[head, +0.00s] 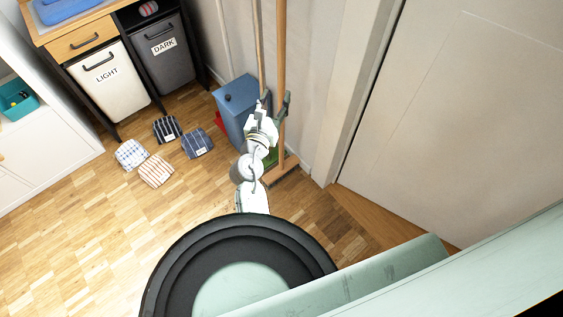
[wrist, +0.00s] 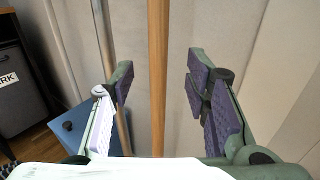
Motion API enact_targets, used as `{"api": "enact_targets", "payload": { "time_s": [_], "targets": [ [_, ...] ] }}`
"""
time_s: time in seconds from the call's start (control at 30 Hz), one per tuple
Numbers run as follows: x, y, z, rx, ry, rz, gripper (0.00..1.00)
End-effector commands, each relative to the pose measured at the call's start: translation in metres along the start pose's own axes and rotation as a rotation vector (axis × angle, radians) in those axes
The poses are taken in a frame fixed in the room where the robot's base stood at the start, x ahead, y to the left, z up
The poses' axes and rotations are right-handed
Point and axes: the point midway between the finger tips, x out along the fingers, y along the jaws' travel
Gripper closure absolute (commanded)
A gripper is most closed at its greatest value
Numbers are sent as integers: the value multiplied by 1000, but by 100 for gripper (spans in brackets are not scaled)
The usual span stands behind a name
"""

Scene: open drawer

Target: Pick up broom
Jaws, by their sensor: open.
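The broom stands upright against the wall, its wooden handle (head: 282,45) rising past my gripper and its wide head (head: 280,172) low on the floor near the door frame. In the wrist view the handle (wrist: 158,40) runs vertically between my two open fingers, with a gap on either side. My gripper (wrist: 160,85) is open, and the fingers do not appear to touch the handle. In the head view my gripper (head: 275,100) is at the handle, partly hidden by my own wrist. My arm hides part of the lower broom.
Other thin poles (head: 222,40) lean on the wall left of the broom. A blue bin (head: 236,95) stands close beside my gripper. A door (head: 460,110) is at right. Several folded cloths (head: 155,170) lie on the floor at left, near the LIGHT (head: 112,85) and DARK (head: 163,60) hampers.

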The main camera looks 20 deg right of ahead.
Motion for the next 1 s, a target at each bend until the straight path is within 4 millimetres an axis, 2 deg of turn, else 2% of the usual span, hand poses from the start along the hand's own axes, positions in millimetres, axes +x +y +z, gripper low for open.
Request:
{"api": "enact_targets", "payload": {
  "time_s": [0.1, 0.27, 0.5, 0.6, 0.87, 1.0],
  "targets": [
    [15, 0, 1, 2, -1, 1, 57],
    [26, 1, 0, 4, 0, 1, 57],
    [62, 2, -1, 5, -1, 2, 57],
    [70, 2, -2, 5, -1, 3, 57],
    [71, 2, -3, 5, 0, 3, 58],
    [71, 2, -3, 5, 0, 3, 67]
  ]
}}
